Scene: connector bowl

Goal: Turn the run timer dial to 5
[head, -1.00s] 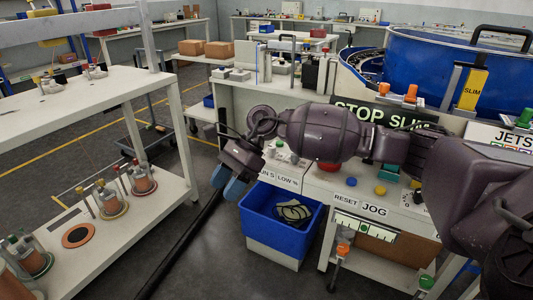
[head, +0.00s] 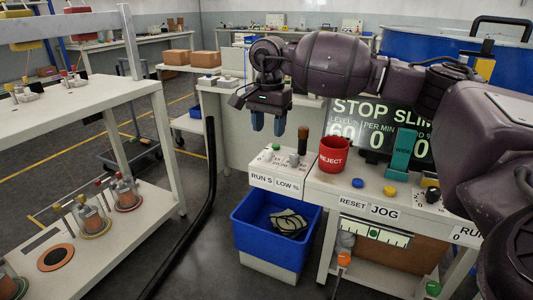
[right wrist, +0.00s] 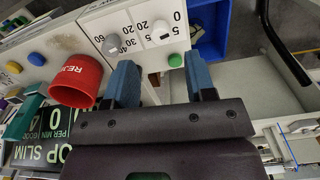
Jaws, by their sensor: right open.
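The RUN S dial (head: 267,156) is a small pale knob on the sloped white panel in the head view. In the right wrist view it (right wrist: 163,36) is a pale knob with printed numbers beside it; its exact setting is too small to read. A grey LOW % knob (right wrist: 112,46) is beside it. My right gripper (head: 269,123) points down above the panel, its two blue fingers apart and empty. In the right wrist view the gripper (right wrist: 161,82) has the green button (right wrist: 175,60) between and beyond its fingertips. My left gripper is not in view.
A red REJECT cup-shaped part (head: 333,154) and a dark upright handle (head: 303,140) stand right of the dials. A blue bin (head: 253,234) is below the panel.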

